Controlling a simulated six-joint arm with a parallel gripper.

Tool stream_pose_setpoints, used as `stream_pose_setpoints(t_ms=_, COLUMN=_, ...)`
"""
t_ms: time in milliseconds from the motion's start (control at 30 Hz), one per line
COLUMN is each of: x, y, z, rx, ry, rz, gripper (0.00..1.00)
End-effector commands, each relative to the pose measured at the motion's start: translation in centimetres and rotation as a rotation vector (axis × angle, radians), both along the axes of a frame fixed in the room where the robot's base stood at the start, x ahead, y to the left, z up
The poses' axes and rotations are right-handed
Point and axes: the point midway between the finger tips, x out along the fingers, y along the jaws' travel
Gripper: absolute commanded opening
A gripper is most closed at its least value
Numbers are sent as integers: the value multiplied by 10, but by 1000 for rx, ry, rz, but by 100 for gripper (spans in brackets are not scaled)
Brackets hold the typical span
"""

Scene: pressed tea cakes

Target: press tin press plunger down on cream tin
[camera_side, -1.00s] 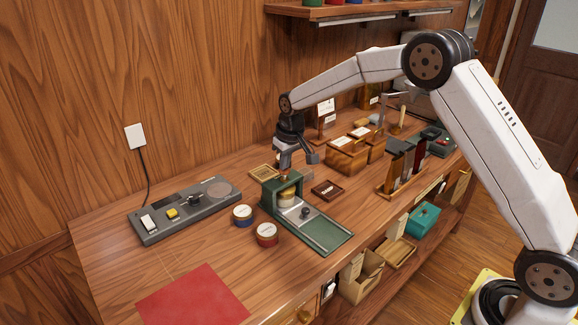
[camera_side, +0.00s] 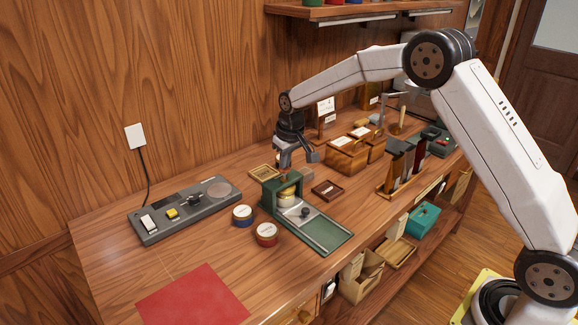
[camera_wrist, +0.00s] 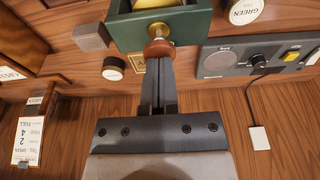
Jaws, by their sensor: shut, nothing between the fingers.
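The green tin press (camera_side: 325,236) stands on the bench, and its green frame (camera_wrist: 190,24) also shows at the top of the wrist view. The cream tin (camera_side: 287,194) sits inside the press under its top. The round red-brown plunger knob (camera_wrist: 158,48) shows in the wrist view above the press; in the side view it is mostly hidden by my gripper. My gripper (camera_side: 283,172) is shut and empty, pointing down over the press. Its fingertips are at the knob in the wrist view, and appear to touch it, though contact is hard to confirm.
A blue tin (camera_side: 242,215) and a red tin (camera_side: 267,234) stand left of the press. A grey control panel (camera_side: 185,211) is farther left, a red mat (camera_side: 193,296) at the front. A small brown tray (camera_side: 327,190) and wooden boxes (camera_side: 347,154) are to the right.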

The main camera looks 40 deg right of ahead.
Motion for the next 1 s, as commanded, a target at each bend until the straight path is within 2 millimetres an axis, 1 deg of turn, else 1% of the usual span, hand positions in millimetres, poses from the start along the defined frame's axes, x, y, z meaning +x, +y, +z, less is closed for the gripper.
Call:
stream_pose_setpoints(t_ms=700, x=1, y=0, z=37, rx=0, ry=-3, rz=0, gripper=0)
stream_pose_setpoints(t_ms=1000, x=0, y=0, z=42, rx=0, ry=-1, rz=0, gripper=0)
